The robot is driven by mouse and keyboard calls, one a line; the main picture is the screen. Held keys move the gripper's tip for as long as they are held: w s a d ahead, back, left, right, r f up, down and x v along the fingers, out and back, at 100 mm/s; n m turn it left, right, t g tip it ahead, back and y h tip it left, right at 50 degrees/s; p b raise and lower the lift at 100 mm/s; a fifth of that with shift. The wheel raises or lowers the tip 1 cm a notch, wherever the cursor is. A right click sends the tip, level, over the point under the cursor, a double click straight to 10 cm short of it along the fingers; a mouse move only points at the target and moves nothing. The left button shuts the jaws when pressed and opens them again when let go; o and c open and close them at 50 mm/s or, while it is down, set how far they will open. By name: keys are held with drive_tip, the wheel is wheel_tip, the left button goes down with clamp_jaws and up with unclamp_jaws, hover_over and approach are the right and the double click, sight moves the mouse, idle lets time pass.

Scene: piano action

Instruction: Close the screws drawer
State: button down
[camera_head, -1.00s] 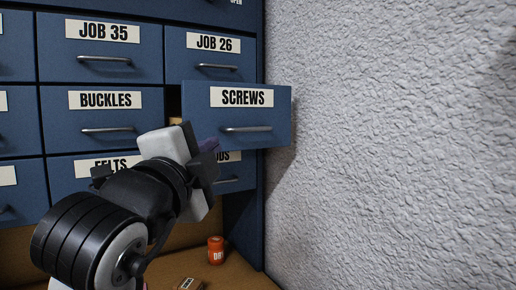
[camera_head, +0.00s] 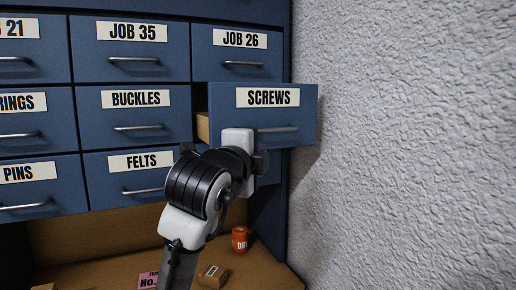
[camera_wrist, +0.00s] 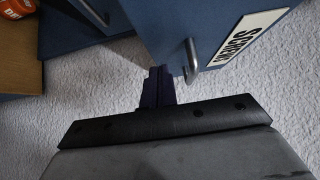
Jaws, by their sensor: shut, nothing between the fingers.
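The blue screws drawer (camera_head: 300,105), labelled SCREWS, stands pulled out from the cabinet near the wall, its wooden side showing at the left. Its metal handle (camera_head: 278,129) is partly hidden by my arm. In the wrist view, the drawer front (camera_wrist: 180,25) and its handle (camera_wrist: 191,62) fill the top middle. My gripper's dark fingers (camera_wrist: 157,85) are shut and empty, beside the handle and near the drawer front's edge. I cannot tell whether they touch the drawer. In the head view, the hand covers the fingertips.
The rough grey wall (camera_head: 410,150) is close on the right. Neighbouring drawers, such as BUCKLES (camera_head: 135,99) and JOB 26 (camera_head: 236,60), are closed. An orange jar (camera_head: 240,240) and a small brown box (camera_head: 213,276) stand on the wooden surface below.

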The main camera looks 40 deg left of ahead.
drive_tip(key=shift+w+a, duration=0.25)
drive_tip(key=shift+a, duration=0.3)
drive_tip(key=w+a+p, duration=0.1)
drive_tip(key=w+a, duration=0.1)
drive_tip(key=a, duration=0.3)
drive_tip(key=w+a+p, duration=0.1)
drive_tip(key=w+a, duration=0.1)
drive_tip(key=a, duration=0.3)
drive_tip(key=w+a+p, duration=0.1)
drive_tip(key=w+a, duration=0.1)
drive_tip(key=a, duration=0.3)
drive_tip(key=shift+w+a+p, duration=0.2)
drive_tip(key=shift+p, duration=0.1)
drive_tip(key=shift+r, duration=0.15)
drive_tip(key=shift+f, duration=0.2)
